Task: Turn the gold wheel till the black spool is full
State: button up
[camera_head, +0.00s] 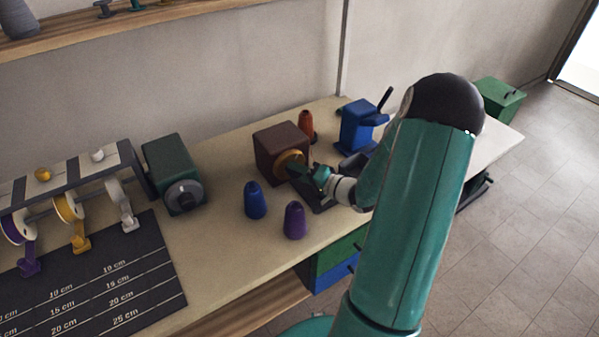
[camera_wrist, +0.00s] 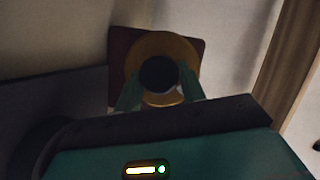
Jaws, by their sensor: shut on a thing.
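The gold wheel (camera_head: 289,162) is on the front of a dark red-brown box (camera_head: 270,146) on the bench. In the wrist view the wheel (camera_wrist: 138,57) is a gold ring on the box (camera_wrist: 120,85), with a dark round part (camera_wrist: 158,74) at its middle. My gripper (camera_head: 303,170) is at the wheel. In the wrist view its two green fingers (camera_wrist: 160,88) are on either side of the dark round part and shut on it. I cannot tell whether this part is the wheel's knob or the black spool, nor see any winding level.
Blue (camera_head: 256,201) and purple (camera_head: 295,221) cones stand in front of the box, an orange one (camera_head: 306,126) behind it. A blue machine (camera_head: 357,126) is right; a green box with a grey dial (camera_head: 170,170) is left. A ribbon rack (camera_head: 70,185) and dark measuring mat (camera_head: 100,280) lie further left.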

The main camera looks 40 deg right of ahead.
jog(key=o, duration=1)
jog(key=shift+c, duration=0.2)
jog(key=v, duration=1.3)
jog(key=shift+s, duration=0.35)
jog(key=shift+d, duration=0.1)
